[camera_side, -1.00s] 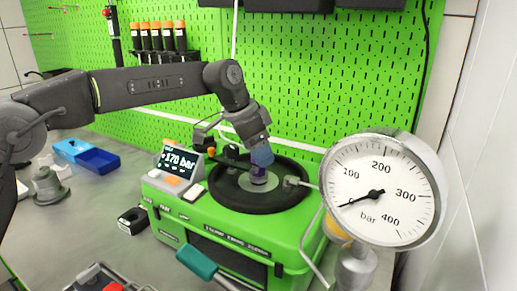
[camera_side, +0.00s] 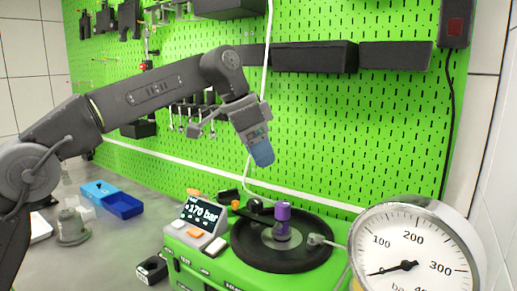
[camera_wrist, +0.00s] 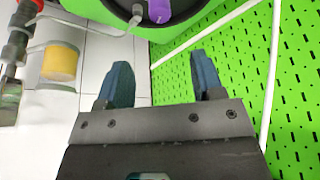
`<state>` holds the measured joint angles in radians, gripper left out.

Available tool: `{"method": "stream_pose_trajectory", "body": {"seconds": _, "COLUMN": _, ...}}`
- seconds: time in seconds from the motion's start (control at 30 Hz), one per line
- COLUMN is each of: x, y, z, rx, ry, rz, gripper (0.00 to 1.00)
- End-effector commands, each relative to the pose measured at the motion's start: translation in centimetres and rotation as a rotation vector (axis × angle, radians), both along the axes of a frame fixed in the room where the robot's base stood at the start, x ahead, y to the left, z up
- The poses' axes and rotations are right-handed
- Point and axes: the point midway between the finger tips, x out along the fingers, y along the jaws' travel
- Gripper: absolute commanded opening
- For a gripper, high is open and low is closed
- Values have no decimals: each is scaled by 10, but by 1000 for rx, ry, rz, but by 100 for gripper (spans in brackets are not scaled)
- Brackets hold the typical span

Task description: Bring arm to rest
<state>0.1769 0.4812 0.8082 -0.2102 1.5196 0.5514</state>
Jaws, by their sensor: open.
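My gripper (camera_side: 262,153) is raised above the green pump testbench (camera_side: 205,262), in front of the green pegboard. In the wrist view its two blue fingers (camera_wrist: 158,84) are spread apart with nothing between them. A purple cylindrical part (camera_side: 283,220) stands upright in the middle of the black round plate (camera_side: 262,262) on the testbench. It also shows at the top edge of the wrist view (camera_wrist: 160,10), partly cut off. The gripper is above and to the left of the purple part, clear of it.
A pressure gauge (camera_side: 412,250) stands at the front right. A display (camera_side: 200,214) reading 170 bar is on the testbench. Blue bins (camera_side: 122,204) and a grey fitting (camera_side: 72,228) lie on the left table. Dark shelves (camera_side: 315,57) and tools hang on the pegboard.

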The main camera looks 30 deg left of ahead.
Motion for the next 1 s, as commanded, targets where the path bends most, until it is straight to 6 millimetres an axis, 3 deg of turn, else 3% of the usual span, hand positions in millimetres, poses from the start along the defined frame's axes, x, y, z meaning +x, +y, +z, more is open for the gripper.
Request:
{"method": "stream_pose_trajectory", "body": {"seconds": 0.63, "x": -5, "y": 4, "z": 4, "rx": 0, "ry": -1, "rz": 16, "gripper": 61}}
{"method": "stream_pose_trajectory", "body": {"seconds": 0.77, "x": -24, "y": 17, "z": 9, "rx": -1, "ry": -6, "rz": 82, "gripper": 61}}
{"method": "stream_pose_trajectory", "body": {"seconds": 1.0, "x": -91, "y": 56, "z": 1, "rx": -6, "ry": -21, "rz": 284, "gripper": 61}}
